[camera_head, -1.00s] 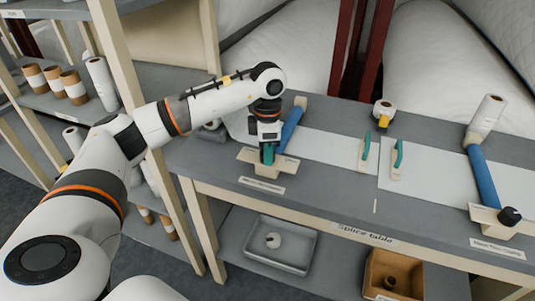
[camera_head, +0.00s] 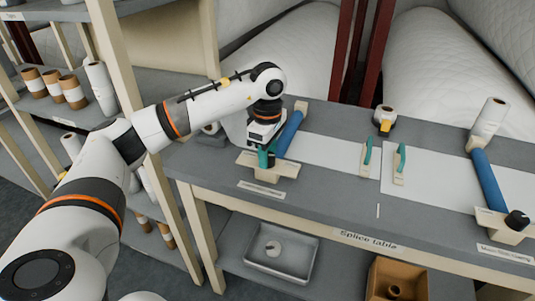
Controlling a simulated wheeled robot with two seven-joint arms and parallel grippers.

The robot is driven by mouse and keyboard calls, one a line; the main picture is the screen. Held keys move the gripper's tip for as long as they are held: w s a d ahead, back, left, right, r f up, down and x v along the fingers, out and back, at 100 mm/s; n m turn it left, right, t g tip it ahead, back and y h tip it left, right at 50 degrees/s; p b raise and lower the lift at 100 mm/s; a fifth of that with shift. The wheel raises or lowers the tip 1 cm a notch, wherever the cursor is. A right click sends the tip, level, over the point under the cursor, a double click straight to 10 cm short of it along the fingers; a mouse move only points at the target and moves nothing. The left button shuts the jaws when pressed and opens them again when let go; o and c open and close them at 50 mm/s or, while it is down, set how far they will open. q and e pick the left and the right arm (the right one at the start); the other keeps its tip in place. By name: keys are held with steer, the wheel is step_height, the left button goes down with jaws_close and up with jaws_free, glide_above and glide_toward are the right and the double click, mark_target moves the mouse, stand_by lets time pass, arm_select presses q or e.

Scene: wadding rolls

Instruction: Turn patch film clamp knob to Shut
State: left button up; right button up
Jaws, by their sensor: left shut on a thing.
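My left gripper (camera_head: 266,158) points down at the left end of the splice table (camera_head: 345,222). It is shut on the knob of the left clamp, which is mostly hidden between the fingers; a dark bit shows beside the teal fingertips. The clamp's beige base (camera_head: 250,163) sits under the gripper, and its blue bar (camera_head: 291,132) runs away toward the back. A similar clamp stands at the right end, with a blue bar (camera_head: 487,180) and a black knob (camera_head: 517,220) in plain view. The label (camera_head: 262,190) before the left clamp is too small to read. My right gripper is not in view.
Two teal-handled tools (camera_head: 399,164) stand on white sheets mid-table. A tape dispenser (camera_head: 384,120) and a white roll (camera_head: 489,117) are behind. A grey tray (camera_head: 300,268) and a brown box (camera_head: 376,288) are on the lower shelf. Shelving with rolls stands at left.

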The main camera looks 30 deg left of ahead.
arm_select(q)
steer(key=shift+r, duration=0.1)
steer(key=o, duration=1)
step_height(320, 180, up, 12)
stand_by(0.6)
